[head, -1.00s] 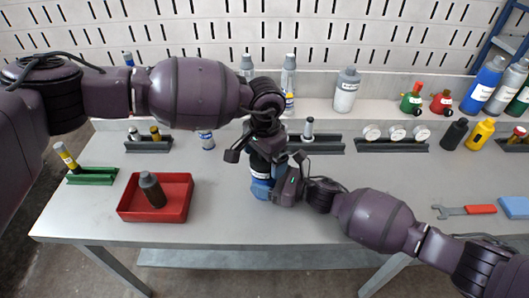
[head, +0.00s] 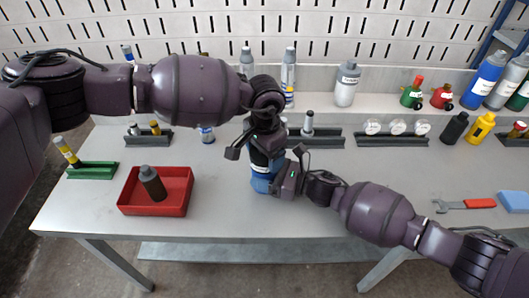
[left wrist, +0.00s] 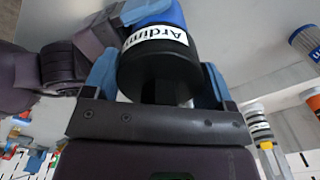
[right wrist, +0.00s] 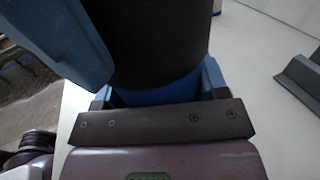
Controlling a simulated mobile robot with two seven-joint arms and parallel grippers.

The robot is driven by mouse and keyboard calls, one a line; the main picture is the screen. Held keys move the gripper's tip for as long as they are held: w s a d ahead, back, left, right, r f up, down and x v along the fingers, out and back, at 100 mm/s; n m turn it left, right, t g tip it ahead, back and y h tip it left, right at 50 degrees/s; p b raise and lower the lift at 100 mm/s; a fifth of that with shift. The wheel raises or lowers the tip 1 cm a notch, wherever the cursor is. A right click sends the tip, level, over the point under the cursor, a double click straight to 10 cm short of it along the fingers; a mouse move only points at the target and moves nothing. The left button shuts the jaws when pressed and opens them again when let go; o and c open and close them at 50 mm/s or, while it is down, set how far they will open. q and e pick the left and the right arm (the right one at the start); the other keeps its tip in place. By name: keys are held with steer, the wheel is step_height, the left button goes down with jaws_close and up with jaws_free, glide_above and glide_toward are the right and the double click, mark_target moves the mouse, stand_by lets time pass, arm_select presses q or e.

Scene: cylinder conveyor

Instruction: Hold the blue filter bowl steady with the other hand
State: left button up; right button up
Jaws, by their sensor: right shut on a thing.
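The blue filter bowl (head: 263,184) stands upright on the grey bench, under a black head with a white label (left wrist: 155,33). My right gripper (head: 284,184) is shut on the bowl from the right. In the right wrist view the bowl's blue wall (right wrist: 155,95) shows between the blue fingers, below a dark cylinder. My left gripper (head: 266,152) is above, with its fingers on either side of the black head (left wrist: 153,65). Its jaws look open, and I cannot tell whether they touch the head. My arms hide part of the bowl.
A red tray (head: 127,204) with a dark bottle (head: 152,183) is at the left, near a green rack (head: 92,171). Dark racks (head: 390,141) and bottles line the back. A wrench (head: 463,204) lies at the right. The bench front is clear.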

arm_select(q)
steer(key=shift+c, duration=1.1)
steer(key=o, duration=0.9)
steer(key=shift+r, duration=1.25)
steer(key=n, duration=0.4)
steer(key=shift+n, duration=0.4)
steer(key=shift+w+a+n, duration=0.1)
steer(key=shift+w+n, duration=0.05)
steer(key=shift+n, duration=0.45)
steer(key=n, duration=0.2)
steer(key=shift+n, duration=2)
